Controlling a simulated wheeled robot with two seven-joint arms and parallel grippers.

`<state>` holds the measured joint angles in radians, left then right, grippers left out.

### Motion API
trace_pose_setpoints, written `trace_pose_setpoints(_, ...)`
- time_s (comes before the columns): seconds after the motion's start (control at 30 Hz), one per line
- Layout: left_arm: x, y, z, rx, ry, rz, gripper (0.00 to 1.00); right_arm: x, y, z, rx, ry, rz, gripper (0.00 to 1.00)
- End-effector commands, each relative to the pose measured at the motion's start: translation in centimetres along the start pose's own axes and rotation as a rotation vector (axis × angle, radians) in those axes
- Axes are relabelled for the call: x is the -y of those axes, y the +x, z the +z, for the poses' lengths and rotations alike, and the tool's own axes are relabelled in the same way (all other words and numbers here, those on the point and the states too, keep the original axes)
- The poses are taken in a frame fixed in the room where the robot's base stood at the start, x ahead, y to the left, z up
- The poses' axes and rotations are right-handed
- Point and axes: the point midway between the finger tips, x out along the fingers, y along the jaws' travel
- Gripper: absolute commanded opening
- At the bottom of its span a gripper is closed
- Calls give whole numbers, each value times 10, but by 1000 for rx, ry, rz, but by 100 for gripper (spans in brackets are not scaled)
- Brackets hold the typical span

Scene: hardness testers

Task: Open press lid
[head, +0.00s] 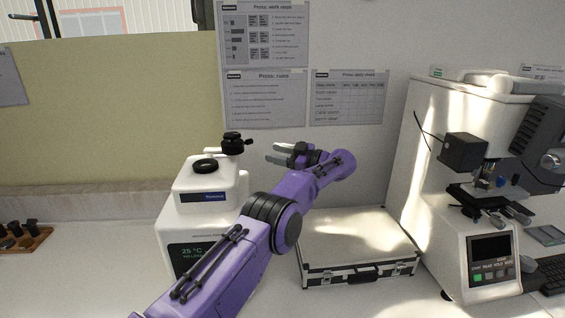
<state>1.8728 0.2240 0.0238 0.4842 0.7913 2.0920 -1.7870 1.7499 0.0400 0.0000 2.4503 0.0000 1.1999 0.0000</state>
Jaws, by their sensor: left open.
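The press (200,210) is a white machine with a lit display reading 25 °C, at left centre in the head view. A black ring (205,166) sits on its top. A black round knob (232,142) stands behind and right of the ring, with a short white arm beside it. I cannot tell for certain whether the lid is open or closed. My left gripper (278,153) is open and empty, its fingers pointing left towards the knob and apart from it in the picture. My purple left forearm hides the press's lower right part. My right gripper is out of view.
A silver case (358,248) with black edges lies on the bench right of the press. A white hardness tester (455,190) with a microscope head stands at the right, beside a keyboard (552,272). A wooden rack (28,240) sits far left. Paper sheets hang on the wall.

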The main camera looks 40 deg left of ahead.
Motion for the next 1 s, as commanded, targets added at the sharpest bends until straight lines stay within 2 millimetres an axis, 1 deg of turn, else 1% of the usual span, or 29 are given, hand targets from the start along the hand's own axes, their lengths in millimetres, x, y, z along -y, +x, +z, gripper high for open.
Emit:
trace_pose_setpoints(0.03, 0, -11, 5, -1, -2, 3, 46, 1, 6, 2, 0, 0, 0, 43)
trace_pose_setpoints(0.2, -2, -25, 3, -2, 1, 1, 46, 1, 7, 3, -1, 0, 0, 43)
trace_pose_setpoints(0.33, -2, -30, 3, 0, 3, -1, 46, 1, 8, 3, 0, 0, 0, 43)
trace_pose_setpoints(0.57, -2, -31, 3, 1, 4, 0, 46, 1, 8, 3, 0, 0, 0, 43)
trace_pose_setpoints(0.67, -1, -33, 5, 2, -17, 4, 16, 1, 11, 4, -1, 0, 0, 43)
trace_pose_setpoints(0.7, -1, -37, 8, 5, -57, 11, 3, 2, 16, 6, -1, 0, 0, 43)
trace_pose_setpoints(0.73, 0, -42, 12, 9, -102, 19, 0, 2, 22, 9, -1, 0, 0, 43)
trace_pose_setpoints(0.77, 0, -48, 16, 15, -165, 30, 0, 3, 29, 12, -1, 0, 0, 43)
trace_pose_setpoints(0.87, 4, -81, 31, 46, -484, 87, 0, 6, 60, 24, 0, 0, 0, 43)
trace_pose_setpoints(0.9, 5, -98, 35, 70, -648, 116, 0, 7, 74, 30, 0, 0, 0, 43)
trace_pose_setpoints(0.97, 9, -125, 40, 114, -909, 163, 0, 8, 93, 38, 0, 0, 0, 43)
trace_pose_setpoints(1.0, 12, -144, 41, 153, -1082, 192, 0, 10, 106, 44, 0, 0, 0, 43)
